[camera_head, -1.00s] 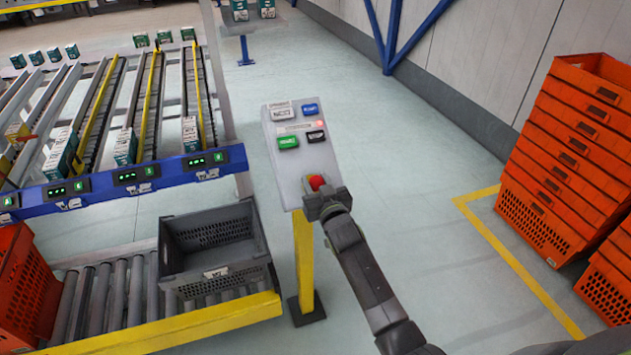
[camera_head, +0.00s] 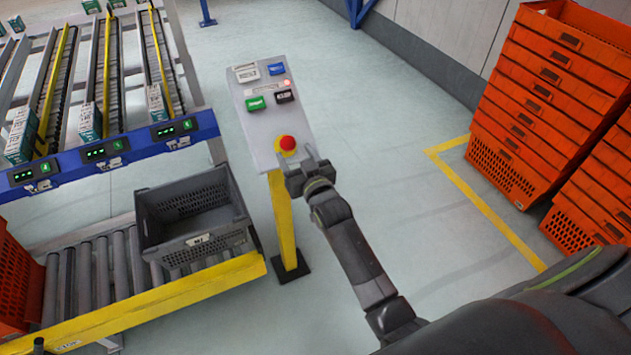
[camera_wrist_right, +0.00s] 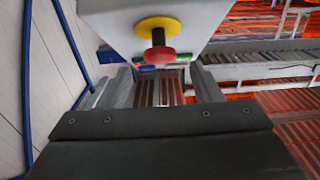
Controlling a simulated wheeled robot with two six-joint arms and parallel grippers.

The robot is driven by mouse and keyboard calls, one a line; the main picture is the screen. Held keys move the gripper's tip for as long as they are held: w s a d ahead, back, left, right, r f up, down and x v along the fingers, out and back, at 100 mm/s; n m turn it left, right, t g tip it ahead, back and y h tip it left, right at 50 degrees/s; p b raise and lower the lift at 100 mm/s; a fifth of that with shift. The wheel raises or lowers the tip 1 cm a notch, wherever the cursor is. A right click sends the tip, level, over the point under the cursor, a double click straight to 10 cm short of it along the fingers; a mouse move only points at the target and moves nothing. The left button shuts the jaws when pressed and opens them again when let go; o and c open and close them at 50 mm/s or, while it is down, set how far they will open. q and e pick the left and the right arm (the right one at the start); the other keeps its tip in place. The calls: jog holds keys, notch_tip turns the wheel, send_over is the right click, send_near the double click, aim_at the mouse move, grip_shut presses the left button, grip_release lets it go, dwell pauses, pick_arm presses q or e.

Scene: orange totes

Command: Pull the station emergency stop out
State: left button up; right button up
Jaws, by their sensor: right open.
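The emergency stop (camera_head: 287,143) is a red round button near the lower end of the grey sloped control panel (camera_head: 262,120). In the right wrist view the red button (camera_wrist_right: 159,54) stands on a dark stem in front of a yellow disc (camera_wrist_right: 158,25). My right gripper (camera_head: 299,168) is open, just below and right of the button in the head view. In the right wrist view its two fingers (camera_wrist_right: 161,88) are spread, with the button above the gap between them. Nothing is held. My left gripper is not in view.
Several other buttons, including a green one (camera_head: 256,103), sit higher on the panel. A yellow post (camera_head: 282,220) carries the panel. A grey crate (camera_head: 193,223) stands on rollers at left. Orange totes (camera_head: 545,100) are stacked at right, with open floor between.

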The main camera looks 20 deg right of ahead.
jog(key=s+b, duration=0.3)
jog(key=s, duration=0.9)
jog(key=shift+d+b, duration=0.2)
jog(key=shift+b, duration=0.1)
